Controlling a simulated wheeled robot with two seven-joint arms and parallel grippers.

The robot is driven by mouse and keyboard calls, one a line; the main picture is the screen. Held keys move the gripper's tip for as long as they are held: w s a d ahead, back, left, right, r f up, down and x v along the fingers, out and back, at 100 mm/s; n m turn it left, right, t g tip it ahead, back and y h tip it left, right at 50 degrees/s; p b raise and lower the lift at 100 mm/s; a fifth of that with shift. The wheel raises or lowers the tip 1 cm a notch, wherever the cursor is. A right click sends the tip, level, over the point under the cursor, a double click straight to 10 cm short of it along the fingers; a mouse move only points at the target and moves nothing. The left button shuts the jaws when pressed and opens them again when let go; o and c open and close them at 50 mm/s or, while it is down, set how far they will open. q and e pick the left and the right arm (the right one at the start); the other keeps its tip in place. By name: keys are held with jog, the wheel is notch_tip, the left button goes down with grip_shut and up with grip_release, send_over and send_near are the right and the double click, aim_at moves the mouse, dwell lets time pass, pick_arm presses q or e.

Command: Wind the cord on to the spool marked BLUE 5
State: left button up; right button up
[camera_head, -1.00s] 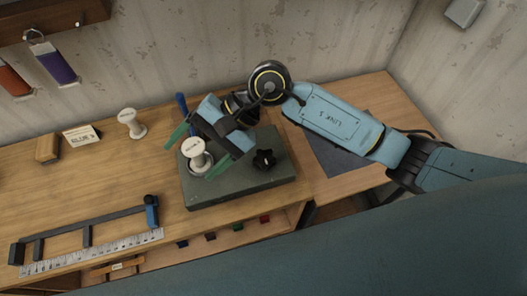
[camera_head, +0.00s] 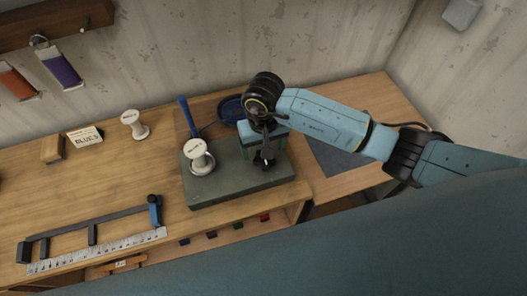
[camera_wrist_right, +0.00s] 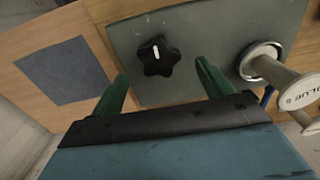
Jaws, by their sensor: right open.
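A white spool (camera_head: 199,158) stands on the left part of a grey-green winder box (camera_head: 225,188). In the right wrist view the spool (camera_wrist_right: 275,70) sits at a metal ring, and its flange lettering partly reads BLUE. A black star-shaped knob (camera_wrist_right: 157,56) is on the box top; in the head view my arm partly hides the knob (camera_head: 264,160). My right gripper (camera_wrist_right: 160,75) is open and empty, its green fingers on either side of the line to the knob, apart from it. A card reading BLUE 5 (camera_head: 85,137) stands at the back left. My left gripper is not in view.
A second white spool (camera_head: 134,125) stands left of the box. A blue round item (camera_head: 231,110) and a blue handle (camera_head: 187,115) are behind the box. A dark frame (camera_head: 90,232) with a ruler (camera_head: 100,250) lies at the front left. A dark mat (camera_head: 338,155) lies right.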

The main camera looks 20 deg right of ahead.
aim_at(263, 161)
jog(key=shift+f, duration=2.15)
jog(key=c, duration=1)
